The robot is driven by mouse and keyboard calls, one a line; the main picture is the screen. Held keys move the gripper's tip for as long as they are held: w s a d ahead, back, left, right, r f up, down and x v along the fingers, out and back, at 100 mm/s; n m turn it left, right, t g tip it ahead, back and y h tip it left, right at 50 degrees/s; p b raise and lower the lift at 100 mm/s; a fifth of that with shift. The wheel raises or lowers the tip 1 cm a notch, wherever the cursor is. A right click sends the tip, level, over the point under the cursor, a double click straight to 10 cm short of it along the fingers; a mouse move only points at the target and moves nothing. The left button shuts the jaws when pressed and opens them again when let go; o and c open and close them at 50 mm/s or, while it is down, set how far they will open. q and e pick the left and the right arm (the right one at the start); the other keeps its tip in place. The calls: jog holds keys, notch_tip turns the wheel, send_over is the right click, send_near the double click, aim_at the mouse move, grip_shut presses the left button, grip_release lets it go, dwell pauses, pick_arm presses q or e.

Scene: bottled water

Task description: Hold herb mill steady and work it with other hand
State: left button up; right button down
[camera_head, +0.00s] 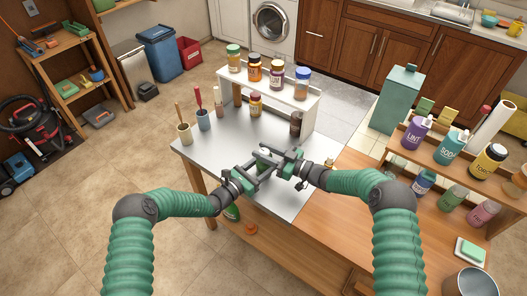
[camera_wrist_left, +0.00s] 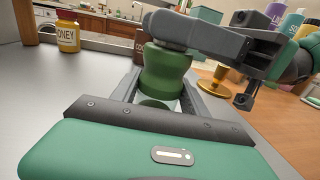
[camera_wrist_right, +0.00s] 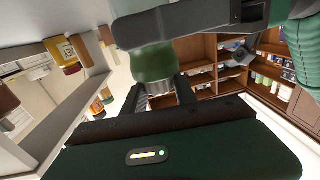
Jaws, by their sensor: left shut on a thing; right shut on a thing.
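The herb mill is green and stands between my two grippers; the left wrist view shows its rounded green body (camera_wrist_left: 163,75) between my left fingers. My left gripper (camera_head: 262,164) is shut on its lower part. My right gripper (camera_head: 287,163) reaches in from the right and is shut on its upper part; its grey finger crosses the top in the left wrist view. The right wrist view shows the green body (camera_wrist_right: 153,62) and a ribbed silver band (camera_wrist_right: 158,88) between my right fingers. In the head view the grippers hide most of the mill.
A white riser (camera_head: 308,112) with several jars stands at the back of the grey worktop (camera_head: 190,150). Pots with brushes stand at the left. A brass object (camera_wrist_left: 214,84) stands right of the mill. A wooden rack (camera_head: 425,165) with bottles is at the right. The front worktop is clear.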

jog(key=shift+w+d+n+g+y, duration=0.15)
jog(key=shift+n+g+y, duration=0.35)
jog(key=shift+n+g, duration=0.4)
jog(key=shift+g, duration=0.6)
jog(key=shift+n, duration=0.3)
jog(key=c, duration=1)
grip_release()
jog(key=shift+s+g+y, duration=0.2)
jog(key=shift+g+y, duration=0.1)
jog(key=shift+o, duration=0.2)
jog(key=v, duration=0.7)
jog(key=shift+d, duration=0.15)
jog(key=shift+s, duration=0.15)
